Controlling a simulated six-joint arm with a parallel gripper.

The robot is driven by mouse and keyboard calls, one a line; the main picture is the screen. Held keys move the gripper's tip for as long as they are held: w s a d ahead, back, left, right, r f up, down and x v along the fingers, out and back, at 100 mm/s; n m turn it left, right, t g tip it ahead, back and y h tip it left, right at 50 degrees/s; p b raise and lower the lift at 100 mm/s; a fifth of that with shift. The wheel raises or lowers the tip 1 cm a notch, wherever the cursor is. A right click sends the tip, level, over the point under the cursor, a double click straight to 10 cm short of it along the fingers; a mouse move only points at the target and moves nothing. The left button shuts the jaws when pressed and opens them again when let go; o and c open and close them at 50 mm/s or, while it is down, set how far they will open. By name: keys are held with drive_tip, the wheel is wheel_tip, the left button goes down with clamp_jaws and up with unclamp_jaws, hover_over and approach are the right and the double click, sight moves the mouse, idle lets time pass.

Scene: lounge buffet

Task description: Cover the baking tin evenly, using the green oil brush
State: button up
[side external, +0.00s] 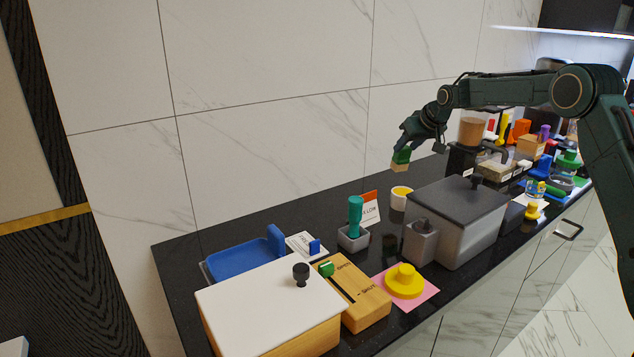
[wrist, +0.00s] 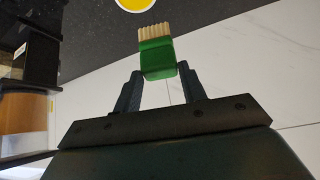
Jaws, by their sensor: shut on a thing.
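My gripper (side external: 405,149) is shut on the green oil brush (side external: 403,157), held in the air above the back of the counter, with its pale bristles pointing down. The wrist view shows the green brush (wrist: 157,58) between my two fingers, bristles outward. A white cup with a yellow filling (side external: 401,191) stands on the counter below the brush, apart from it; part of it shows at the top of the wrist view (wrist: 135,3). I cannot tell for certain which thing is the baking tin; a shallow grey-rimmed tray with a blue piece (side external: 238,262) lies at the left.
A large grey lidded box (side external: 458,220) stands right of the cup. A teal-handled tool (side external: 355,215) stands in a grey holder. A white-topped box (side external: 270,305), a wooden slider block (side external: 355,292) and a yellow knob (side external: 404,281) are in front. The right end is crowded.

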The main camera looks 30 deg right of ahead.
sight(405, 163)
drive_tip(key=shift+f, duration=0.15)
drive_tip(key=shift+f, duration=2.55)
drive_tip(key=shift+f, duration=0.95)
idle(1.2)
wheel_tip(405, 163, up, 8)
drive_tip(key=shift+r, duration=0.15)
idle(1.1)
idle(0.6)
